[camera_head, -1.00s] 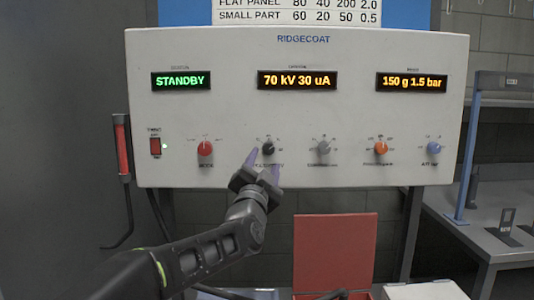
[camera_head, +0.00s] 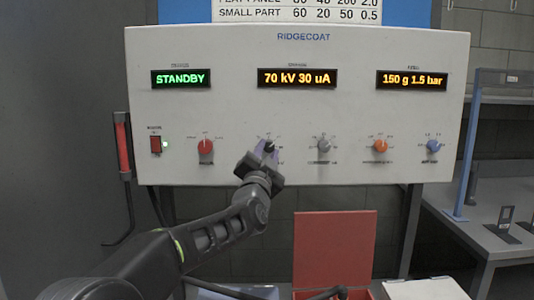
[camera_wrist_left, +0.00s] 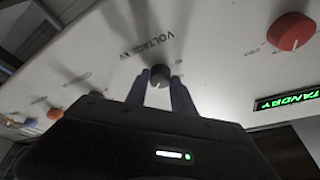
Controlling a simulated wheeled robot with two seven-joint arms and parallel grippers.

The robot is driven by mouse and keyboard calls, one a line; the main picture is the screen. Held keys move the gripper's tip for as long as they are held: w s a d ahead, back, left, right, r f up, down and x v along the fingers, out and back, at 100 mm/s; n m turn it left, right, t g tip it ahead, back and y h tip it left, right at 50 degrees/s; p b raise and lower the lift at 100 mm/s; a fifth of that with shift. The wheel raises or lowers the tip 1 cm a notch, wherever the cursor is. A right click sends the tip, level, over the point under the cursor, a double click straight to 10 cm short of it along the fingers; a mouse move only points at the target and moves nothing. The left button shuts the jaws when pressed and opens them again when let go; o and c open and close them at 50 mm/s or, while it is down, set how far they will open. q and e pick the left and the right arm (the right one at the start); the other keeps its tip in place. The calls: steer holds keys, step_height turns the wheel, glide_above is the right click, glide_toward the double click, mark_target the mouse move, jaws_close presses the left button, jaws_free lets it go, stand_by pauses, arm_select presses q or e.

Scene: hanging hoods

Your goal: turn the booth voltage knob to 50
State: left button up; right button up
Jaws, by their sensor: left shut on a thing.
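The voltage knob (camera_head: 269,146) is a small dark knob on the white Ridgecoat panel (camera_head: 300,110), second from the left in the knob row. The left gripper (camera_head: 264,153) reaches it from below and hides part of it. In the left wrist view the knob (camera_wrist_left: 160,76), lettered "VOLTAGE", sits between the two purple fingertips (camera_wrist_left: 160,88), which are shut on it. The panel's middle display (camera_head: 297,79) reads 70 kV 30 uA. My right gripper is not in view.
A red knob (camera_head: 205,147) is to the left; grey (camera_head: 323,146), orange (camera_head: 380,146) and blue (camera_head: 433,146) knobs are to the right. The left display (camera_head: 181,79) reads STANDBY. A red box lid (camera_head: 335,248) stands open below the panel. A grey bench (camera_head: 490,225) is at the right.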

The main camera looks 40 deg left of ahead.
arm_select(q)
jaws_close()
